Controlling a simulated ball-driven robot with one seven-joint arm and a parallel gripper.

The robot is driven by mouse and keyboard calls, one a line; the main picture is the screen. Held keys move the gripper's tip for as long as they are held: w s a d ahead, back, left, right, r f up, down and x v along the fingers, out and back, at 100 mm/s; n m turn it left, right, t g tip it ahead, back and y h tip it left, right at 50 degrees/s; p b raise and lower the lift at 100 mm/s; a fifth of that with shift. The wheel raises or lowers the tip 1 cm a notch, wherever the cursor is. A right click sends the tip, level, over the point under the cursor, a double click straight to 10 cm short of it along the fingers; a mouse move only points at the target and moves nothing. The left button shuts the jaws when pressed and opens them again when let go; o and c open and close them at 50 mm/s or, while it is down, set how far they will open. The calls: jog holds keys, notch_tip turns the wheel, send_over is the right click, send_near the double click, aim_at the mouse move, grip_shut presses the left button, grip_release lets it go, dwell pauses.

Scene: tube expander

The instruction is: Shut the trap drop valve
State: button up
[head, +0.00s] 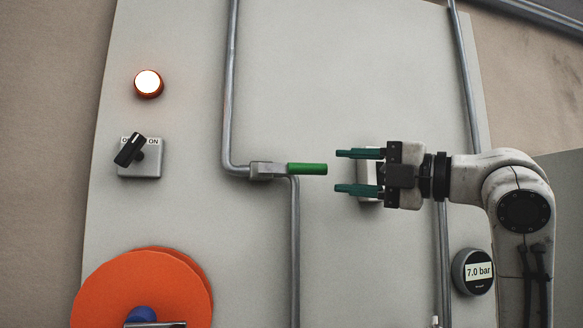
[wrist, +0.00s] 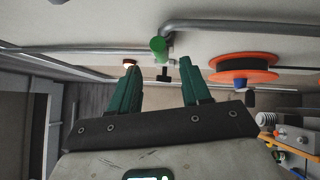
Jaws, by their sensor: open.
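A valve with a grey body (head: 262,171) and a green lever handle (head: 307,169) sits on a pipe on the panel, left of my gripper. The handle points right, level, in line with the short horizontal pipe run. My gripper (head: 340,171) is open and empty, with its green fingers pointing left. The fingertips are just right of the handle's free end, one above and one below its height, apart from it. In the wrist view the handle (wrist: 158,47) shows end-on beyond the gap between the fingertips (wrist: 158,66).
A lit lamp (head: 148,83) and a black rotary switch (head: 130,150) are on the panel's left. An orange reel (head: 145,292) stands out at lower left. A 7.0 bar gauge (head: 473,271) is at lower right. A vertical pipe (head: 295,250) runs below the valve.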

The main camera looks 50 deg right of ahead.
aim_at(302, 169)
jog(key=p+x, duration=0.2)
jog(key=x, duration=0.7)
jog(key=shift+w+p, duration=0.2)
jog(key=shift+p, duration=0.15)
jog(key=shift+c, duration=0.4)
grip_shut()
